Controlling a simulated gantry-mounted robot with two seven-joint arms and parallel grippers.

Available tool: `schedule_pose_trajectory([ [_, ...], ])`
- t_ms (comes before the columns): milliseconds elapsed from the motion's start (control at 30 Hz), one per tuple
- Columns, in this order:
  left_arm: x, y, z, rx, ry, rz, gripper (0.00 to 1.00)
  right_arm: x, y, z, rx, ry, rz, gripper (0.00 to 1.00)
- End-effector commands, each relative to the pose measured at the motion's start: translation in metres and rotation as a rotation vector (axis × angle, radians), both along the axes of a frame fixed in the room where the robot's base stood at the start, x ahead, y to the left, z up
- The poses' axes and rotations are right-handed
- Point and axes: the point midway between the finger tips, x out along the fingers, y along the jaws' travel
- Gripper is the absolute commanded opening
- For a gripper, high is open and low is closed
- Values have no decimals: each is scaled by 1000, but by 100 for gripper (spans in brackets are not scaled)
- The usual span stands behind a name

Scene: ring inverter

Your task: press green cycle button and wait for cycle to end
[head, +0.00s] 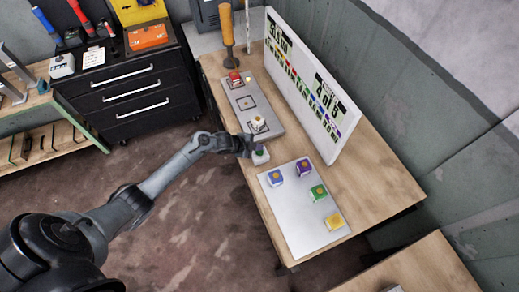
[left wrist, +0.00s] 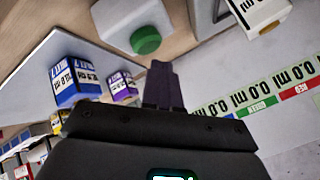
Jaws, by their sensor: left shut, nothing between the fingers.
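The green button (left wrist: 145,40) sits on a small pale box (left wrist: 115,18) in the left wrist view. In the head view this button box (head: 260,158) stands at the table's left edge, partly covered by my gripper. My left gripper (head: 247,147) is right beside and over the box, with nothing held. In the left wrist view its shut fingers (left wrist: 163,85) point toward the button, and a small gap shows between them and it in the picture. Whether they touch is unclear. My right gripper is not in view.
A grey plate (head: 297,222) holds several coloured cubes. Another plate (head: 244,98) bears a red-topped block (head: 234,78) and a white block (head: 258,122). A white sign board (head: 310,90) stands behind.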

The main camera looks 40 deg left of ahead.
Motion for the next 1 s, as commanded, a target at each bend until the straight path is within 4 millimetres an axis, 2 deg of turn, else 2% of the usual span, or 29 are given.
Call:
schedule_pose_trajectory([
  [467,0,0,5,0,-1,1,0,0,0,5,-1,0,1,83],
  [1000,0,0,50,0,0,0,0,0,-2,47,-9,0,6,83],
])
